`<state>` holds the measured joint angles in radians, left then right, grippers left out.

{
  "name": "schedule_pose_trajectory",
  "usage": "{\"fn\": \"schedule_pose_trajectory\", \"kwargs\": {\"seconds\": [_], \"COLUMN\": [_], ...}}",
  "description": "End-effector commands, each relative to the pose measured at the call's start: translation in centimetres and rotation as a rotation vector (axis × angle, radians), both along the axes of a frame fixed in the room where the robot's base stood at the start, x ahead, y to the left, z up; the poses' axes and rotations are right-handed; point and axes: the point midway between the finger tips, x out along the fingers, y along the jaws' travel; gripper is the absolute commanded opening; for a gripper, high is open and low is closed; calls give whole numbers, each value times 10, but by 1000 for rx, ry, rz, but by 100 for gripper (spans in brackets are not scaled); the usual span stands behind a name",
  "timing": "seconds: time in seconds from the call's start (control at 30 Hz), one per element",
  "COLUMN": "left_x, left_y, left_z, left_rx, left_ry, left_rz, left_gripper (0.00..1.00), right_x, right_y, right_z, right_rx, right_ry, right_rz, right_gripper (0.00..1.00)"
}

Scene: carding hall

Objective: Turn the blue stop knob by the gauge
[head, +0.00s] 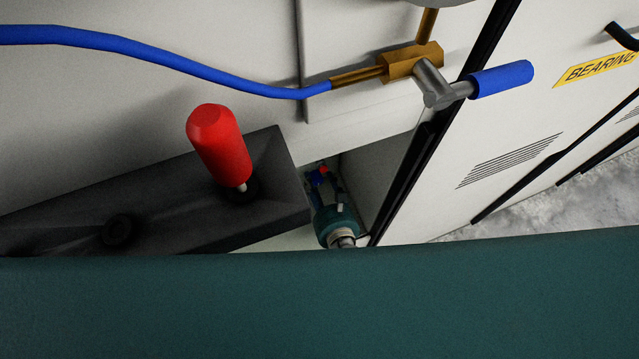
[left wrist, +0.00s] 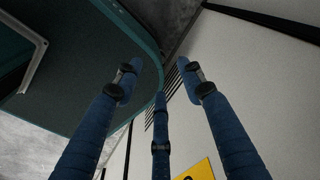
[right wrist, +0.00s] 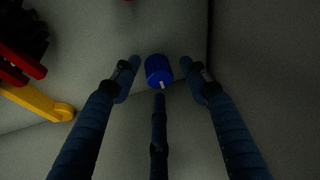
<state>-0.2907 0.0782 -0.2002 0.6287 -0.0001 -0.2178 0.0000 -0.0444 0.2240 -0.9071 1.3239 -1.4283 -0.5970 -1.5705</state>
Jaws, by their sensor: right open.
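The blue knob (right wrist: 158,69) is a short round cap with a small white mark, seen in the right wrist view against a grey panel. My right gripper (right wrist: 158,78) is open, its fingers on either side of the knob in the picture with gaps showing; how far the knob lies beyond the tips I cannot tell. In the head view my right gripper (head: 323,183) points into a narrow recess; the knob cannot be made out there. My left gripper (left wrist: 160,68) is open and empty in the left wrist view. No gauge face is clearly visible.
A brass valve (head: 398,66) with a blue-sleeved lever (head: 500,79) and a blue hose (head: 215,75) crosses above the recess. A red handle (head: 218,143) stands on a dark box (head: 170,205) to the left. A yellow bar (right wrist: 40,103) lies left in the right wrist view.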

Motion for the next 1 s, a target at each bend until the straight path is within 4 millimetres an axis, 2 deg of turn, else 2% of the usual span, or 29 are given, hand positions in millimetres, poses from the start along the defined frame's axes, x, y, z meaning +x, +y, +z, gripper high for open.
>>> {"fn": "schedule_pose_trajectory", "kwargs": {"seconds": [0.07, 0.3, 0.67, 1.0], "left_x": [-5, -16, -17, -14], "left_y": [0, 2, 2, 3], "left_z": [0, -1, 0, 3], "left_rx": [1, 3, 3, 5], "left_ry": [7, 24, 25, 21], "left_rz": [0, 0, 0, 0], "left_gripper": [40, 40, 40, 40], "right_x": [0, 0, -1, -2], "right_y": [0, 0, -1, 0], "right_z": [0, 0, -1, -3], "right_rx": [0, 0, -46, -271], "right_ry": [0, 0, -13, -83], "right_rz": [0, -1, -2, -4], "right_gripper": [45, 2, 2, 2]}}
